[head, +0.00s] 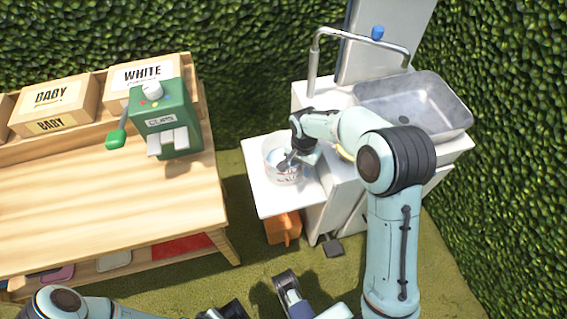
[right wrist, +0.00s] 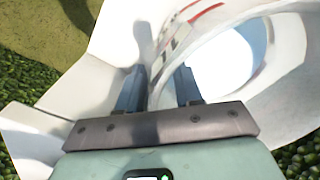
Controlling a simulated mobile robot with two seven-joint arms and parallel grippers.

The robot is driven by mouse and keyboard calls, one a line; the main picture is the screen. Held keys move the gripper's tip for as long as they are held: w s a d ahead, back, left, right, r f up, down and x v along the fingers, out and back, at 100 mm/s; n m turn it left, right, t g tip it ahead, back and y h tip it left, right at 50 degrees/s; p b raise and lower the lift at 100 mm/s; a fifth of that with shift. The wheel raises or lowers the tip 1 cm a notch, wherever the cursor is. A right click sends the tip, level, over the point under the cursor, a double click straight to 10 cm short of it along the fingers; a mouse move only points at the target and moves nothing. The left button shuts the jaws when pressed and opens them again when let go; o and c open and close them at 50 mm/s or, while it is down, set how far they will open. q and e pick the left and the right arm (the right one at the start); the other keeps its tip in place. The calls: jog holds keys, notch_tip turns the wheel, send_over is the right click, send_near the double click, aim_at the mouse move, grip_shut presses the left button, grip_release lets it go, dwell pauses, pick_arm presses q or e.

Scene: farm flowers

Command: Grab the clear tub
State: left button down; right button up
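The clear tub (head: 275,172) stands upright on a white side shelf, with red marks on its wall. My right gripper (head: 290,163) is at its right side, reaching down from the right. In the right wrist view the tub (right wrist: 222,50) is close up, its round opening facing the camera. The fingers of the right gripper (right wrist: 158,90) are apart, with pale tub wall near the gap; I cannot tell whether they touch it. The left arm enters low at the left of the head view; its fingertips are not clear at the bottom edge.
The white shelf (head: 262,196) joins a sink unit with a metal basin (head: 415,100) and a tap (head: 314,65). An orange box (head: 283,228) sits below. A wooden table (head: 90,215) at left holds a green machine (head: 165,115) and labelled boxes. Hedges stand behind and right.

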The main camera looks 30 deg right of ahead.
grip_shut()
jog(key=shift+s+d, duration=0.1)
dwell(1.2)
